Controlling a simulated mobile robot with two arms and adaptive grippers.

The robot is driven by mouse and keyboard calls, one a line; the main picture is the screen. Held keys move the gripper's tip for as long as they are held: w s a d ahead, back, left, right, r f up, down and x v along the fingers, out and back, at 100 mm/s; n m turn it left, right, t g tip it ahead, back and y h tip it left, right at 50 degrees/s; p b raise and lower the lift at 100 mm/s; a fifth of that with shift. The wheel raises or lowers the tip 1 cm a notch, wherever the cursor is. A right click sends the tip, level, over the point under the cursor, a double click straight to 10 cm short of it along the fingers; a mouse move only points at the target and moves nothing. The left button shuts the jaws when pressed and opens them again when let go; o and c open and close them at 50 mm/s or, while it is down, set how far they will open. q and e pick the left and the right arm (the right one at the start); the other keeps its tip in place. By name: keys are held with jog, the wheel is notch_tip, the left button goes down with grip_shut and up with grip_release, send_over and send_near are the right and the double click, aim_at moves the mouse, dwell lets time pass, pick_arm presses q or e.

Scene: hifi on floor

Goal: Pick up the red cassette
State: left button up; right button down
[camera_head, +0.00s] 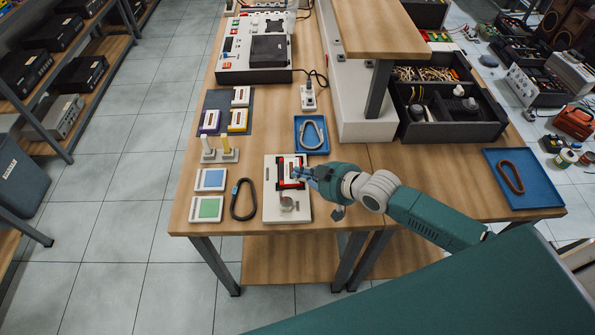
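The red cassette (283,183) lies on a white deck-like unit (272,208) near the front edge of the wooden table. A pale label and red edges show; my gripper covers part of its right side. My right gripper (297,173) reaches in from the right, with its fingers over or against the cassette's right part. The fingers are small here, and I cannot tell if they are closed on it. The cassette appears to be down at the unit, not clearly raised. My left gripper is not in view.
Purple (209,121), yellow (238,120) and white (240,96) cassettes lie on a dark mat. A dark looped band (243,200) is left of the unit. A blue tray (312,147) stands behind it. A black bin (450,125) stands at the back right.

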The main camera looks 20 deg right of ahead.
aim_at(308, 188)
jog(key=s+d, duration=0.1)
jog(key=s+f, duration=0.1)
jog(key=s, duration=0.1)
jog(key=shift+d+f, duration=0.1)
jog(key=shift+d, duration=0.25)
jog(key=shift+w+a+f, duration=0.1)
jog(key=shift+w, duration=0.1)
jog(key=shift+w+a, duration=0.1)
jog(key=shift+w, duration=0.05)
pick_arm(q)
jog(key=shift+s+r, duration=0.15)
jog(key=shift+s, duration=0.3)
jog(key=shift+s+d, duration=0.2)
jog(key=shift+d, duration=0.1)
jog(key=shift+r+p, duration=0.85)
pick_arm(e)
jog(key=shift+w+a+r, duration=0.1)
jog(key=shift+w+r, duration=0.05)
jog(key=shift+r, duration=0.7)
